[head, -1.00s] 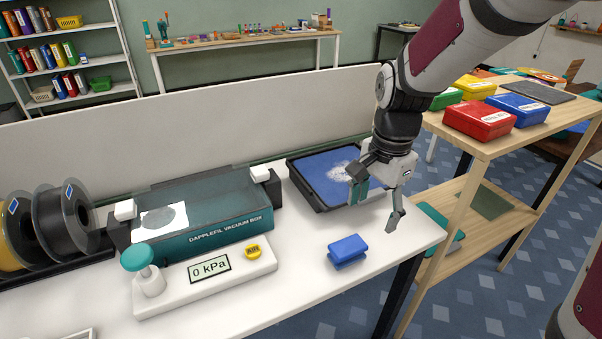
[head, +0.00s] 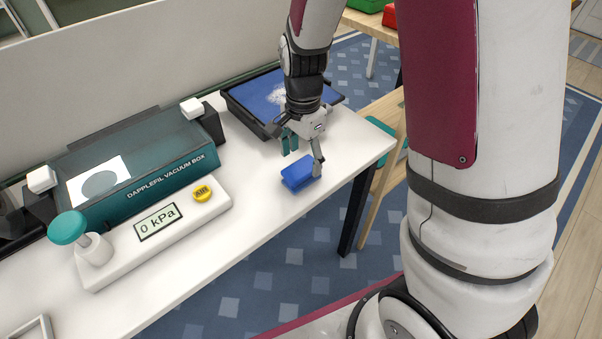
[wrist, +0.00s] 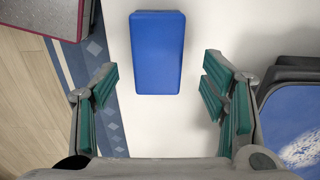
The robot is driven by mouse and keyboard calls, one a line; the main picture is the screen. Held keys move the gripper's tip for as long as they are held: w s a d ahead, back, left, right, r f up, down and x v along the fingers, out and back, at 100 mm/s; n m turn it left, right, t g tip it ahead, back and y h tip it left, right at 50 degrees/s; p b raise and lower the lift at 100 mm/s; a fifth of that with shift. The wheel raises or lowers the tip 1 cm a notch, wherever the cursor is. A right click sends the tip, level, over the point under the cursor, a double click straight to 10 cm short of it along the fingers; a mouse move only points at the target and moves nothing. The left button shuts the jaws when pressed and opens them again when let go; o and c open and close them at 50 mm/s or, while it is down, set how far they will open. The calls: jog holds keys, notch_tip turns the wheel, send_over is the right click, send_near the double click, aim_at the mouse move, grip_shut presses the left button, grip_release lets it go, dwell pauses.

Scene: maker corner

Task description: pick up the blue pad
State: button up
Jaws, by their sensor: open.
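The blue pad (head: 300,174) is a small blue block lying on the white table near its front right edge. In the wrist view the blue pad (wrist: 158,52) lies ahead of and between the fingertips, with white table showing on both sides. My gripper (head: 302,160) is just above the pad and points down, with one finger in front of the pad's right end. In the wrist view my gripper (wrist: 160,78) has its teal-lined fingers wide apart, with nothing between them touching. The exact height of the fingers over the table is hard to tell.
A black tray with a blue bottom and white powder (head: 240,108) stands behind the gripper. The teal vacuum box (head: 165,172) and its white base with a yellow button (head: 203,194) are to the left. The table's front edge is close to the pad.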

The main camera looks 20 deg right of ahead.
aim_at(302, 167)
jog(key=f, duration=0.3)
jog(key=f+b, duration=0.1)
jog(key=shift+s+a+f, duration=0.2)
jog(key=shift+a+f, duration=0.05)
jog(key=c, duration=1.2)
jog(key=shift+c, duration=0.2)
